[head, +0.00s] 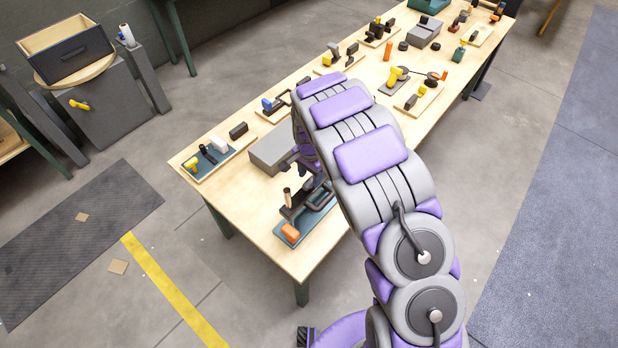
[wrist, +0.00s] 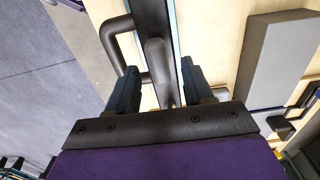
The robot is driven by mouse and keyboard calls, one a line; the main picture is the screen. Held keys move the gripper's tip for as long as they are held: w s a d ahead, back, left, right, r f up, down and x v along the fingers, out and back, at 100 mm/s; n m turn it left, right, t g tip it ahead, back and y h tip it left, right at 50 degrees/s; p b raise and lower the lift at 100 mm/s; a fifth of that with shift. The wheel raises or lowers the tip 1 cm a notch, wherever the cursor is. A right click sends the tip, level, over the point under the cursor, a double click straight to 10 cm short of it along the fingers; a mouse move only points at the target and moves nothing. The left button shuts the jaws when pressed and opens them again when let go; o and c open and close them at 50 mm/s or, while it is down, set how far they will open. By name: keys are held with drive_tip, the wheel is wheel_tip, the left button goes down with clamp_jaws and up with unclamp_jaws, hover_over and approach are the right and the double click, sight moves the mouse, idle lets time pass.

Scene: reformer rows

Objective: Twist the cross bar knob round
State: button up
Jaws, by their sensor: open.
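In the wrist view my gripper (wrist: 159,68) is open, with one dark finger on each side of a thick dark grey bar (wrist: 158,58). The bar joins a bent grey loop at its left, on a dark strip. I cannot tell whether this is the cross bar knob, or whether the fingers touch it. In the head view my gripper (head: 303,162) is partly hidden by my arm, above the near end of the table. Below it, a teal board (head: 314,222) carries an orange block (head: 290,233), a dark block with a brown peg, and a dark grey loop handle (head: 319,196).
A grey box (head: 272,149) lies beside my gripper on the long wooden table (head: 240,216); it also shows in the wrist view (wrist: 284,60). Another teal board (head: 205,165) with small parts is at the near left corner. Several fixtures line the far table.

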sight(310, 181)
wheel_tip(310, 181, up, 15)
drive_tip(key=p, duration=0.1)
drive_tip(key=shift+a+r, duration=0.15)
drive_tip(key=shift+a, duration=0.1)
idle(0.4)
drive_tip(key=s+d+r+n+b, duration=0.1)
drive_tip(key=s+d+r, duration=0.3)
drive_tip(key=s+d, duration=0.25)
drive_tip(key=s+d+r+n+b, duration=0.1)
drive_tip(key=s+d+r, duration=0.3)
drive_tip(key=s+d, duration=0.3)
drive_tip(key=s+d+n+g+b, duration=0.1)
drive_tip(key=s+n, duration=0.2)
drive_tip(key=s, duration=1)
drive_tip(key=s+d+f+n+b, duration=0.1)
drive_tip(key=s+d+n, duration=0.1)
drive_tip(key=s, duration=1.1)
drive_tip(key=shift+s+d+n+g+b, duration=0.15)
drive_tip(key=shift+s+n+g+b, duration=0.05)
drive_tip(key=shift+n+g+b, duration=0.2)
